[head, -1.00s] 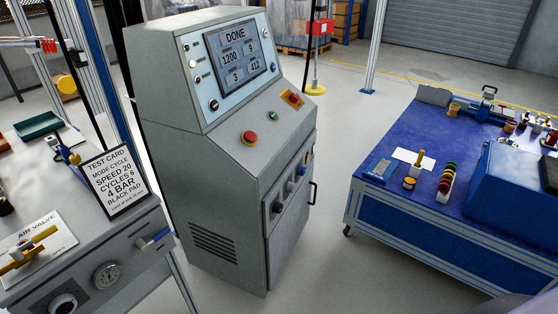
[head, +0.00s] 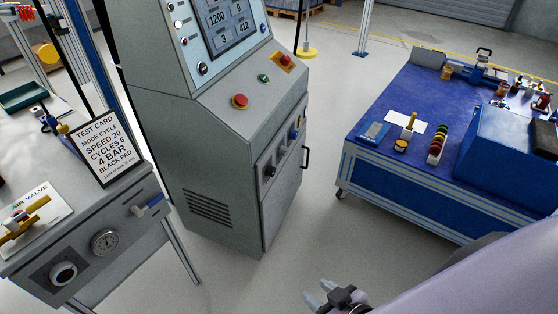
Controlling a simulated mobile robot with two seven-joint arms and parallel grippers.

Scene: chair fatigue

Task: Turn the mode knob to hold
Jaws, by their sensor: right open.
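The grey control cabinet (head: 185,140) stands in the middle with its screen (head: 230,20) cut off at the top. A dark knob (head: 202,69) sits at the lower left of the screen panel. A row of small knobs (head: 270,171) runs along the cabinet's right-hand face. Their labels are too small to read, so I cannot tell which is the mode knob or where it points. The test card (head: 105,148) reads "MODE CYCLE". My right gripper (head: 319,292) is open and empty at the bottom, low and to the right of the cabinet, apart from it. My left gripper is out of view.
A red stop button (head: 240,101) and a green button (head: 264,78) are on the sloped desk. A blue workbench (head: 400,175) stands right. Floor between is clear.

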